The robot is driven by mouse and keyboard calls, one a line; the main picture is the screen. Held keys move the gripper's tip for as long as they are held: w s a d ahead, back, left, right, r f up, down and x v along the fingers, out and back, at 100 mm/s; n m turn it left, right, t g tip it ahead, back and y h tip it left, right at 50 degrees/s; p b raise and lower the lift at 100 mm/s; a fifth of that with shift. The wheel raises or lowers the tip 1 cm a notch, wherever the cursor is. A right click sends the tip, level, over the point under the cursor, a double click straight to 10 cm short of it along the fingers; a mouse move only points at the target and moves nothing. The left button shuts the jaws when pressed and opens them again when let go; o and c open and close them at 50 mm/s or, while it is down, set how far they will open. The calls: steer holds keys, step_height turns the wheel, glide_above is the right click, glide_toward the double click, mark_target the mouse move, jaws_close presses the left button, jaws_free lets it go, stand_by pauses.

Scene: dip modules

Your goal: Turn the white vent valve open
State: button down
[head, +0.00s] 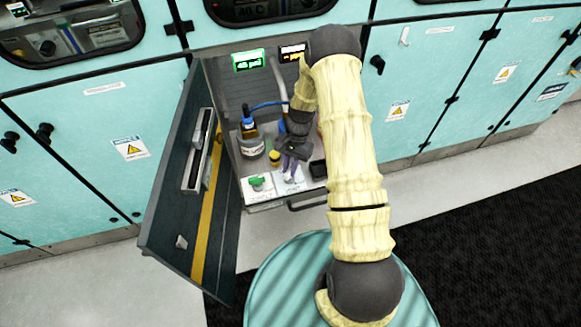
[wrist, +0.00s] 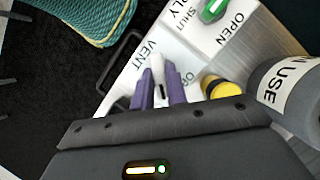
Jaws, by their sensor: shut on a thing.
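The white vent valve handle (wrist: 159,70) stands between the two purple fingers of my gripper (wrist: 160,88) in the wrist view. The fingers are closed around it, beside the printed words VENT, SHUT and OPEN on the pale panel (wrist: 188,53). In the head view my gripper (head: 287,167) reaches down into the open cabinet onto the front panel, and the white handle is mostly hidden there by the fingers. The green supply valve (wrist: 212,10) is on the same panel, and shows to the left of my gripper in the head view (head: 257,183).
A labelled bottle (head: 250,138) and a yellow-and-black cap (head: 274,158) stand close to my gripper; the cap also shows in the wrist view (wrist: 221,87). The cabinet door (head: 185,190) hangs open at the left. Lit displays (head: 248,60) are at the cabinet's back.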

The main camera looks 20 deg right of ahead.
steer(key=n+h, duration=0.1)
steer(key=n, duration=0.2)
steer(key=shift+w+a+n+g, duration=0.1)
steer(key=shift+n+g, duration=0.3)
steer(key=n+h, duration=0.1)
steer(key=n, duration=0.3)
steer(key=shift+a+h+b, duration=0.1)
steer(key=shift+h+b, duration=0.3)
steer(key=shift+n, duration=0.3)
steer(key=c, duration=1.4)
jaws_free()
steer(key=b+v, duration=0.1)
steer(key=v, duration=1.6)
steer(key=shift+w+r+b, duration=0.15)
steer(key=shift+w+b, duration=0.1)
steer(key=shift+b, duration=0.05)
